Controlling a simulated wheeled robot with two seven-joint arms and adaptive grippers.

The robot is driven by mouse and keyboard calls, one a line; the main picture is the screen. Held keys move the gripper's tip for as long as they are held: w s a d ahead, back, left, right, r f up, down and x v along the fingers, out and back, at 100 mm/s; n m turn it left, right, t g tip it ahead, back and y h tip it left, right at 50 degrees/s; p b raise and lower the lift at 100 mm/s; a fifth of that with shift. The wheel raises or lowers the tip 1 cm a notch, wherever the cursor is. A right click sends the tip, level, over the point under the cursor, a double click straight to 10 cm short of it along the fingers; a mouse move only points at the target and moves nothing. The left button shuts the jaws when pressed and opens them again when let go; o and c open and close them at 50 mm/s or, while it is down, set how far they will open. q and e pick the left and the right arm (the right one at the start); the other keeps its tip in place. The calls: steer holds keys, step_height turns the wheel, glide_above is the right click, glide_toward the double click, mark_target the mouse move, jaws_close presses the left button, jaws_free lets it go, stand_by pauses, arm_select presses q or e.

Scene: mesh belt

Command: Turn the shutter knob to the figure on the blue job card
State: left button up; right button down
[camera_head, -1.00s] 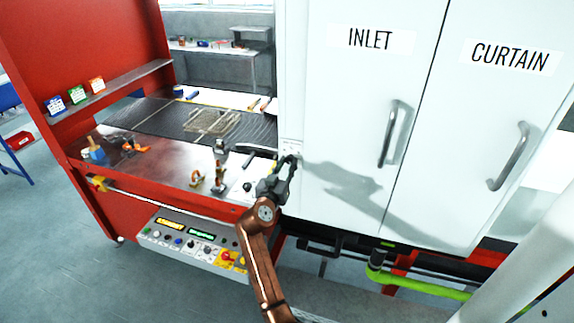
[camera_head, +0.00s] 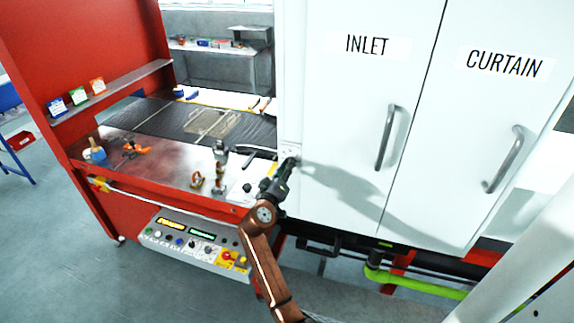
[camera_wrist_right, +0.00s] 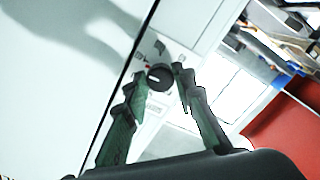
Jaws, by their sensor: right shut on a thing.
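The shutter knob (camera_wrist_right: 158,78) is round and black with a pale pointer mark. It sits on a white panel in the right wrist view, between the fingertips of my right gripper (camera_wrist_right: 161,74). My right gripper (camera_head: 288,164) is shut on the knob at the narrow white panel left of the INLET door, where the gripper hides the knob in the head view. The figures around the knob are too small to read. The blue job card (camera_head: 60,107) stands leftmost on the red frame's shelf, its figure unreadable. My left gripper is not in view.
A green card (camera_head: 79,96) and an orange card (camera_head: 98,86) stand beside the blue one. The INLET door handle (camera_head: 386,138) juts out right of my gripper. A button console (camera_head: 195,243) lies below. A mesh belt (camera_head: 150,116) runs behind the brown worktop (camera_head: 165,165).

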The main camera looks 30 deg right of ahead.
steer(key=shift+a+n+p, duration=0.1)
steer(key=shift+n+p, duration=2)
steer(key=shift+n, duration=1.6)
steer(key=c, duration=1.7)
jaws_free()
steer(key=shift+a, duration=0.15)
steer(key=shift+o, duration=0.5)
steer(key=shift+d, duration=0.25)
steer(key=v, duration=1.2)
